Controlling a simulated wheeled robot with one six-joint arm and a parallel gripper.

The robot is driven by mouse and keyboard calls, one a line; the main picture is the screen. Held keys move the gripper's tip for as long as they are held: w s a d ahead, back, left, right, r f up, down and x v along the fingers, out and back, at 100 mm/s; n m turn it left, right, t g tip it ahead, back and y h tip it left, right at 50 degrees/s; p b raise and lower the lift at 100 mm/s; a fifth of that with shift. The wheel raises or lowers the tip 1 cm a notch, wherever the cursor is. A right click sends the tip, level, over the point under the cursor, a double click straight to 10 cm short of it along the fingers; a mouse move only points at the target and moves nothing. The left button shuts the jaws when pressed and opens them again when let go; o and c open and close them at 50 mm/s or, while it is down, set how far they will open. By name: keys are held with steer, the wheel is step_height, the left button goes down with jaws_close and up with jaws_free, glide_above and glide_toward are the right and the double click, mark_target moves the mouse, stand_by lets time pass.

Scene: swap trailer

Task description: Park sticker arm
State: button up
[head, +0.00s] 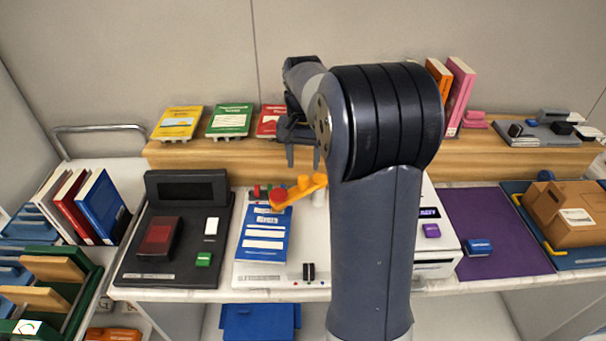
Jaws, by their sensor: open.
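The sticker arm (311,187) is an orange bar with a knob on top and a red round end. It slants down to the left, and its red end lies over the top right part of a blue book (262,250). Its right end meets the edge of my arm, so I cannot see whether it continues behind. My gripper (304,160) is open, fingers pointing down, with nothing seen between them. In the picture it is just above the sticker arm, apart from it. My own arm hides the middle of the bench.
A dark device with a red pad (159,237) stands left of the blue book. A small black knob (308,271) is on the white surface at right. Yellow, green and red books (231,120) lie on the wooden shelf (210,153) behind. A purple mat (497,230) and cardboard box (565,212) are at right.

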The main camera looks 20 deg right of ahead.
mark_target(303, 177)
step_height(303, 177, down, 5)
steer(key=shift+f, duration=0.1)
stand_by(0.3)
jaws_close()
stand_by(0.4)
